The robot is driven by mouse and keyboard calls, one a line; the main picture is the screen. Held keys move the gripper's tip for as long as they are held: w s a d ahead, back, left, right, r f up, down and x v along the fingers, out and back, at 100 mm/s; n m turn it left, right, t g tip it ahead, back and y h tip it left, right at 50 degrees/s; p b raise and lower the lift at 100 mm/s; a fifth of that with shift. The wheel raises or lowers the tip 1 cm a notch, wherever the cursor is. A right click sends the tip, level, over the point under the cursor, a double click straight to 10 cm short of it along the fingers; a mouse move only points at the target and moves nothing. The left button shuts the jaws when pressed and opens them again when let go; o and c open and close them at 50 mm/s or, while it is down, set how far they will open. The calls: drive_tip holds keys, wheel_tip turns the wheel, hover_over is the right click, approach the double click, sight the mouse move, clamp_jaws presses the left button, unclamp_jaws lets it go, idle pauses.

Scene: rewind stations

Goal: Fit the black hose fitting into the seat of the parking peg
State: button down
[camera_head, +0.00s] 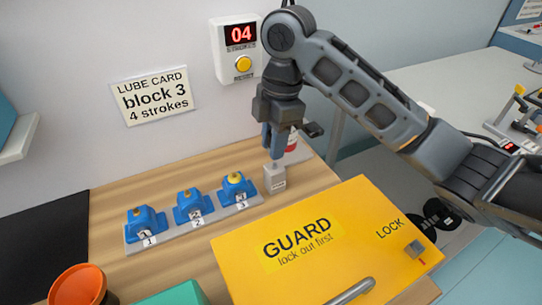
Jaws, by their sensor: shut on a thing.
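My gripper (275,143) points down just above the parking peg (274,182), a small grey-white block with a label at the right end of the row of blocks. The gripper is shut on the black hose fitting, which is mostly hidden by the fingers. A dark piece juts out to the right of the fingers; I cannot tell if it is part of the fitting. The fingertips are close over the peg's top. I cannot tell whether the fitting touches the seat.
Blue blocks with yellow caps, numbered 1 (146,222), 2 (193,207) and 3 (237,187), stand left of the peg. A yellow guard cover (310,255) lies in front. A red-and-white container (291,143) is behind the gripper. The wall counter (240,50) reads 04; a card (153,96) reads "block 3, 4 strokes".

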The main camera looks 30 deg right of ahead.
sight(274, 162)
drive_tip(key=shift+f, duration=1.95)
drive_tip(key=shift+f, duration=0.2)
drive_tip(key=c, duration=0.9)
unclamp_jaws()
drive_tip(key=shift+r, duration=0.1)
drive_tip(key=r, duration=0.4)
drive_tip(key=d+r, duration=0.1)
drive_tip(key=r, duration=0.7)
drive_tip(key=shift+d, duration=0.25)
